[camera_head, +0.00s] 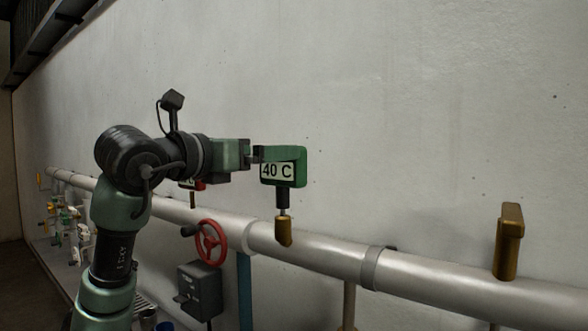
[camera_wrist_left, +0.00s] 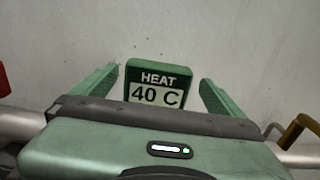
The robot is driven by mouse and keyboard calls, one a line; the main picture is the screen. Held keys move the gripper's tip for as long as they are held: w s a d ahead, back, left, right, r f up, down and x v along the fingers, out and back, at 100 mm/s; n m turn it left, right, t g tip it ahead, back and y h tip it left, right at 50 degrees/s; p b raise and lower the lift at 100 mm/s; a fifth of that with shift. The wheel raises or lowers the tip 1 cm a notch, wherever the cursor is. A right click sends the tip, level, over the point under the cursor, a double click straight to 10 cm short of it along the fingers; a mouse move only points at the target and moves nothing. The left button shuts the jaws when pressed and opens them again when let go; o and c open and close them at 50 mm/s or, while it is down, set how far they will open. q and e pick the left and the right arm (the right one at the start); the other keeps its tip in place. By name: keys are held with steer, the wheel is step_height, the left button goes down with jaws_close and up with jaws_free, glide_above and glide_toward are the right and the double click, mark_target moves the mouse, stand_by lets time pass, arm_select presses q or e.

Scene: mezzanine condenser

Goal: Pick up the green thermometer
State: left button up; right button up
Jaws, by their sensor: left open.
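The green thermometer (camera_head: 297,160) has a green head with a white label reading "40 C". It stands upright on a dark stem in a brass fitting (camera_head: 284,231) on the grey pipe. My left gripper (camera_head: 258,154) is at the left edge of the thermometer's head in the head view. In the left wrist view the thermometer (camera_wrist_left: 156,82), labelled "HEAT 40 C", lies between the two open green fingers of my left gripper (camera_wrist_left: 158,85). There is a gap on either side of it. My right gripper is not in view.
The grey pipe (camera_head: 430,285) runs along the pale wall (camera_head: 420,120). A red handwheel (camera_head: 211,241) and a dark box (camera_head: 199,289) are below. A partly hidden red-edged gauge (camera_head: 192,184) is behind my left arm.

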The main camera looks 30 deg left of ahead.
arm_select(q)
steer(key=w+p, duration=0.1)
steer(key=w, duration=0.1)
steer(key=w+p, duration=0.2)
steer(key=w, duration=0.1)
steer(key=shift+d+r, duration=0.1)
steer(key=shift+d, duration=0.1)
steer(key=shift+w+f, duration=0.2)
steer(key=shift+w, duration=0.5)
steer(key=shift+s, duration=0.15)
steer(key=c, duration=1.2)
steer(key=shift+o, duration=0.2)
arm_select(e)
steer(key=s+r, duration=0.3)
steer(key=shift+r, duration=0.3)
arm_select(q)
steer(key=shift+r, duration=0.1)
